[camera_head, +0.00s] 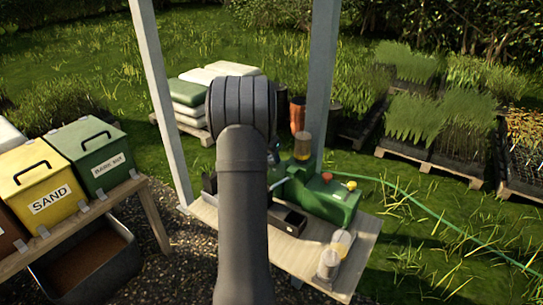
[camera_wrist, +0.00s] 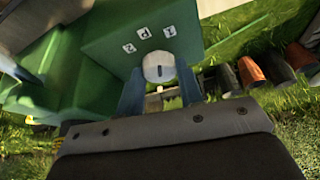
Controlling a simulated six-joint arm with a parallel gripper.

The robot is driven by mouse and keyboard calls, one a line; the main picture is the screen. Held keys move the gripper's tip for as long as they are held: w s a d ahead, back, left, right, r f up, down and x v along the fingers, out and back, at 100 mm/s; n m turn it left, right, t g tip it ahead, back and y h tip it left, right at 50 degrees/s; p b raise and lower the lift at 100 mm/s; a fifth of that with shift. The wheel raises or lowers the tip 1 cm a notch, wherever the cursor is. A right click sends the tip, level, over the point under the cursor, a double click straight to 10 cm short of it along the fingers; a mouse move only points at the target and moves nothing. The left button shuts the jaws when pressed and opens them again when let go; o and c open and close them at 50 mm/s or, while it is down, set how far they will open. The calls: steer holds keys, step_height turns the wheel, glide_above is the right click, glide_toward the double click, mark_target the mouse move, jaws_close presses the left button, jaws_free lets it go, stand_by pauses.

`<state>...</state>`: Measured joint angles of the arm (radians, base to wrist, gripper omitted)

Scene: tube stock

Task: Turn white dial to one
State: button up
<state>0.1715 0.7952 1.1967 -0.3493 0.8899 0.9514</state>
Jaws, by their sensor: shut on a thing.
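The white dial (camera_wrist: 159,66) is on the face of a green machine (camera_wrist: 105,30) in the wrist view. A short dark mark on the dial runs roughly up and down the picture. Small white label plates sit above the dial: a 2 plate (camera_wrist: 129,48), a middle plate (camera_wrist: 147,33) that I cannot read surely, and a 1 plate (camera_wrist: 169,31). My gripper (camera_wrist: 160,82) has its blue fingers on either side of the dial and is shut on it. In the head view my arm hides the dial; the green machine (camera_head: 325,199) shows on a wooden table.
The wooden table (camera_head: 345,262) carries two jars (camera_head: 328,265) near its front and a dark tray (camera_head: 288,219). Posts (camera_head: 160,100) stand behind. A yellow SAND bin (camera_head: 48,198) and a green bin (camera_head: 100,162) are at the left. A green hose (camera_head: 410,200) runs right.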

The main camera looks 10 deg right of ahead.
steer(key=m, duration=0.2)
steer(key=m+g, duration=0.1)
steer(key=m, duration=0.1)
steer(key=shift+w+m+g+h, duration=0.15)
steer(key=shift+m+g+h, duration=0.15)
stand_by(0.5)
steer(key=o, duration=1)
steer(key=shift+a+r, duration=0.1)
steer(key=v, duration=1.7)
steer(key=shift+a, duration=0.2)
